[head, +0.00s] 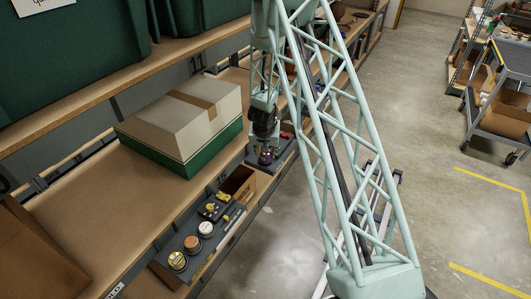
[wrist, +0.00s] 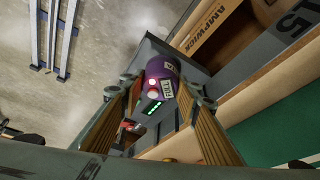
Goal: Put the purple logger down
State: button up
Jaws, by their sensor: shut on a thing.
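I cannot tell whether the logger touches the tray.
A cream box with a green base (head: 185,125) stands on the shelf beside my arm. A second grey tray (head: 190,262) holds several round jars and yellow items. An open cardboard box (head: 238,183) sits between the trays. A grey cart (head: 500,110) stands across the clear floor.

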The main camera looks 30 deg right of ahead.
aim_at(265, 154)
jog(key=shift+w+d+f+p, duration=0.1)
jog(key=shift+w+d+p, duration=0.25)
jog(key=shift+w, duration=0.45)
jog(key=shift+w+d+f+p, duration=0.1)
jog(key=shift+w+d+p, duration=0.15)
jog(key=shift+w, duration=0.5)
jog(key=shift+w+d, duration=0.1)
jog(key=shift+w, duration=0.2)
jog(key=shift+f+b, duration=1)
jog(key=shift+f, duration=0.75)
jog(key=shift+f, duration=0.3)
jog(key=o, duration=0.9)
jog(key=shift+r, duration=0.1)
jog(key=shift+s+r, duration=0.15)
jog(key=shift+r, duration=0.55)
jog(key=p+v, duration=0.3)
jog(key=v, duration=0.8)
jog(key=shift+p, duration=0.4)
